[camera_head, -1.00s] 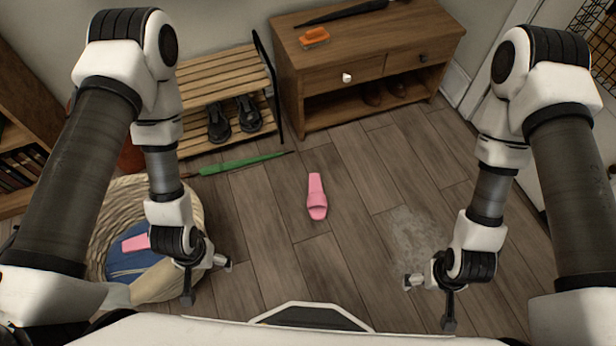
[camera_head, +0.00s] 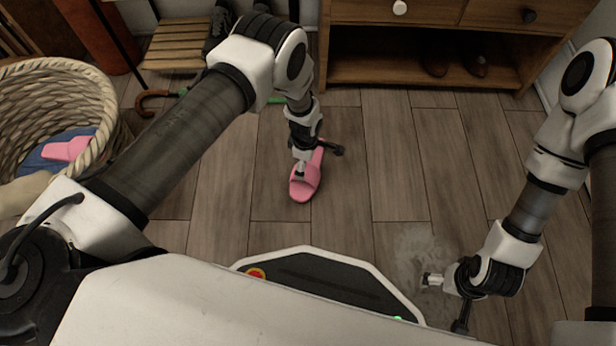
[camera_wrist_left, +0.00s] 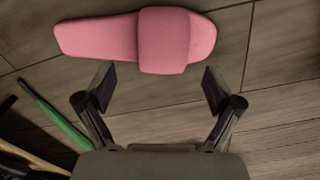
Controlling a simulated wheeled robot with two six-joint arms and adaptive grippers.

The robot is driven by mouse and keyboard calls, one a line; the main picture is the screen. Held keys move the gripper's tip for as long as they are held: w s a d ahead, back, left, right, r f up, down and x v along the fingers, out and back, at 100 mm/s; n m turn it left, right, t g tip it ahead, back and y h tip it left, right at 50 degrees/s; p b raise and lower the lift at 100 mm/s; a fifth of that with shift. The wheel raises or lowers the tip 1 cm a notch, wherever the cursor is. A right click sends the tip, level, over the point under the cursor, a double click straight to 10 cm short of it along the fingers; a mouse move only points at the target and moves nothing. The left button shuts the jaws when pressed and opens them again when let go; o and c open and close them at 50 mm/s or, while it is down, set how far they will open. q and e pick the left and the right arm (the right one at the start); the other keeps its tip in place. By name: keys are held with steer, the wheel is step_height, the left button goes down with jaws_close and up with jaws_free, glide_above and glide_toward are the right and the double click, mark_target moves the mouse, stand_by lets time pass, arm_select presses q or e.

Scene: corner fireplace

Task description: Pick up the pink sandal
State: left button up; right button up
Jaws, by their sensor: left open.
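The pink sandal (camera_head: 305,182) lies flat on the wooden floor in the head view, partly hidden by my left gripper (camera_head: 318,158). In the left wrist view the sandal (camera_wrist_left: 178,40) lies across the top, its strap between and beyond the fingertips. My left gripper (camera_wrist_left: 157,88) is open there, with nothing between its fingers. It is above the sandal and appears apart from it. My right gripper (camera_head: 446,303) hangs over the floor at the lower right, away from the sandal. Its fingers look spread apart and empty.
A woven basket (camera_head: 105,100) at the left holds another pink sandal (camera_head: 68,149) on blue cloth. A green umbrella (camera_wrist_left: 50,118) lies on the floor near the slatted rack (camera_head: 176,48). A wooden cabinet (camera_head: 425,75) stands at the back.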

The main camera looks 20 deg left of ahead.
mark_target(309, 165)
arm_select(q)
steer(key=f+b, duration=0.1)
steer(key=f, duration=0.2)
steer(key=f+b, duration=0.2)
steer(key=f, duration=0.1)
steer(key=shift+s+a, duration=0.1)
steer(key=shift+s, duration=0.1)
steer(key=shift+r, duration=0.15)
steer(key=shift+c, duration=0.4)
steer(key=c, duration=1.2)
steer(key=shift+r, duration=0.15)
